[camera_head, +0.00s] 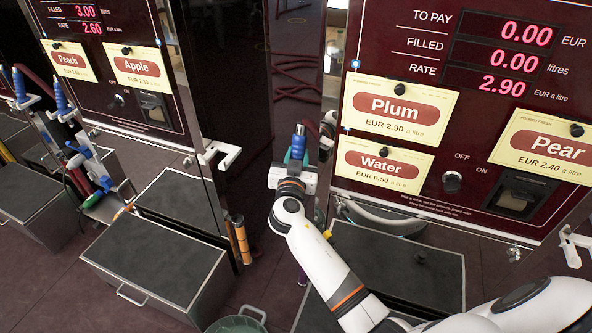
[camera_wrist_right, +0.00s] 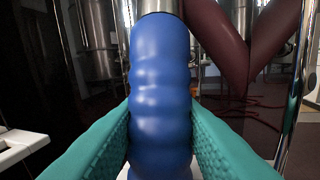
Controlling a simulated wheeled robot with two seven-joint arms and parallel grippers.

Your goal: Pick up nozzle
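The nozzle has a ribbed blue grip with a metal neck; in the head view its blue grip (camera_head: 298,143) stands up in front of the gap between the two pumps. In the right wrist view the blue grip (camera_wrist_right: 160,90) fills the middle. My right gripper (camera_head: 293,160) is around it, and its teal fingers (camera_wrist_right: 160,135) press against both sides of the grip. The nozzle's lower end is hidden behind the gripper, so I cannot tell whether it rests in a holder. My left gripper is not in view.
The right pump (camera_head: 400,150) carries Plum, Water and Pear labels and shows zeros. The left pump (camera_head: 120,70) has other blue-gripped nozzles (camera_head: 62,98) at its left side. Grey boxes (camera_head: 155,262) stand on the floor. A white hook (camera_head: 225,155) juts from the left pump.

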